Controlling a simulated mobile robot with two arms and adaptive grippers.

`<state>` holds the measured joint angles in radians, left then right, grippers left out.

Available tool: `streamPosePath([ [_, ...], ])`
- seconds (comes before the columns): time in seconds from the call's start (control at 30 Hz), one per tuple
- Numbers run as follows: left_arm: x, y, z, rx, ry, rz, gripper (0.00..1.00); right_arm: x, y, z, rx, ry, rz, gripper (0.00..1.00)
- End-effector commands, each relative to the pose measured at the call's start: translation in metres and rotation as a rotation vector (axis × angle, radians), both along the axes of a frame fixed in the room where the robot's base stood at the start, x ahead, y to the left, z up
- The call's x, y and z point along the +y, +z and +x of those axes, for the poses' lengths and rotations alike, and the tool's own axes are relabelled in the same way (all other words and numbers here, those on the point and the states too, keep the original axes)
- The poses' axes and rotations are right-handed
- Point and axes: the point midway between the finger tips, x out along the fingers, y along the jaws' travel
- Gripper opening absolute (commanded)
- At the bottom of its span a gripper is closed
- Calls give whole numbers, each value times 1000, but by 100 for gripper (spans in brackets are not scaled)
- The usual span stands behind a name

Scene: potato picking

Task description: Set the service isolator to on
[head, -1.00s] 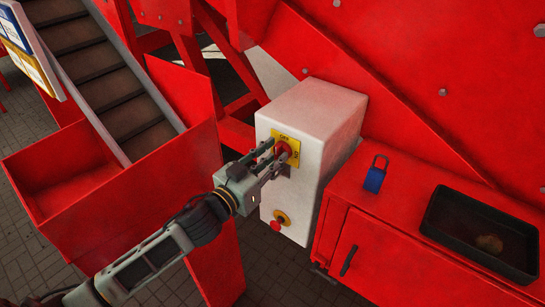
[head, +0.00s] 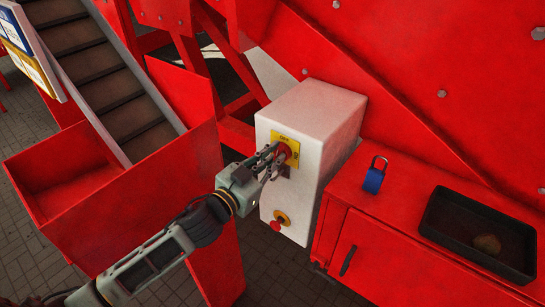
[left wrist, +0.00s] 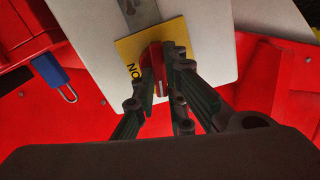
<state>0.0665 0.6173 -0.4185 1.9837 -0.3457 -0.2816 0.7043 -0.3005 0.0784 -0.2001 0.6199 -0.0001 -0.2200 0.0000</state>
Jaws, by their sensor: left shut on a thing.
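The service isolator is a red rotary handle (head: 284,150) on a yellow plate (head: 293,138) marked OFF at the top and ON at the right. It sits on the front of a pale cabinet (head: 325,115). My left gripper (head: 274,160) is shut on the handle. In the left wrist view the handle (left wrist: 158,68) stands between my left fingers (left wrist: 163,84), and its white mark points down the picture, not at the ON lettering at its left. The fingers hide part of the plate. My right gripper is not in view.
A red and yellow button (head: 280,220) is lower on the cabinet. A blue padlock (head: 373,181) and a black tray (head: 450,238) holding a potato (head: 487,244) are on the red housing at the right. A red bin and conveyor (head: 110,75) stand at the left.

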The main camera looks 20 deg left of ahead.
Motion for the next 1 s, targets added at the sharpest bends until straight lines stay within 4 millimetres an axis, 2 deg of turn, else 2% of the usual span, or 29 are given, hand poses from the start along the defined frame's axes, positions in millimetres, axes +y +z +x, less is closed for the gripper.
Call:
streamPosePath([
  [1.0,-5,-3,-2,-329,-2,904,0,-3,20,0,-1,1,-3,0],
])
